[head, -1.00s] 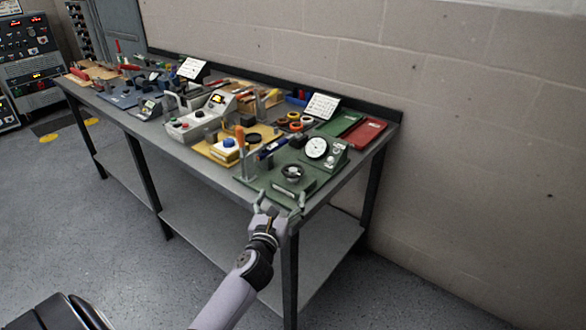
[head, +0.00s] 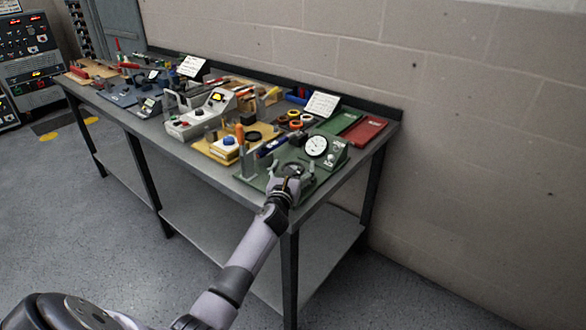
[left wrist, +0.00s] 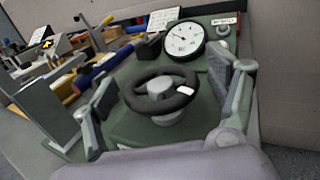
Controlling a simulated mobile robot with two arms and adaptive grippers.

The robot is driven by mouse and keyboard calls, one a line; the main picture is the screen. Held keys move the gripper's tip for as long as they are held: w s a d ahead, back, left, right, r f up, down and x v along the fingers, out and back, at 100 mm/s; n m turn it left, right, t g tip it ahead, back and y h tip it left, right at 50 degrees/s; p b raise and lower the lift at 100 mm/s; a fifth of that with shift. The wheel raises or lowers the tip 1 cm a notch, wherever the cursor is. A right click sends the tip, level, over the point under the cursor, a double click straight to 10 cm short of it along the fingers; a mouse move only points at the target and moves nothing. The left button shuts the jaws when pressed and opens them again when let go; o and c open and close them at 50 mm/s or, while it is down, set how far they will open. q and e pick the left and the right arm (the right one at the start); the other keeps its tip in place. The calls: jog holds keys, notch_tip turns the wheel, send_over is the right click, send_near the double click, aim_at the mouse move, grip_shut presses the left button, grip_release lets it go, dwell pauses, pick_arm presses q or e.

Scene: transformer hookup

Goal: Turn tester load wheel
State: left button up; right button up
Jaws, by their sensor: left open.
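The load wheel (left wrist: 160,91) is a black spoked handwheel with a grey hub and a white mark on its rim. It sits on a green tester base (left wrist: 125,122) in front of a round white dial gauge (left wrist: 183,40). In the head view the dial (head: 316,146) shows behind the wheel (head: 292,169). My left gripper (head: 285,176) is over the front of the tester. In the left wrist view its open fingers (left wrist: 166,88) stand on either side of the wheel, apart from it. The gripper partly hides the wheel in the head view. My right gripper is not in view.
A grey upright block (left wrist: 45,108) stands left of the wheel. A yellow board with a blue-topped device (head: 229,142) lies further left. Green and red trays (head: 364,134) lie behind the tester. A wall backs the bench; the floor in front is clear.

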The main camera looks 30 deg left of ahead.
pick_arm(q)
jog(key=c, duration=1.2)
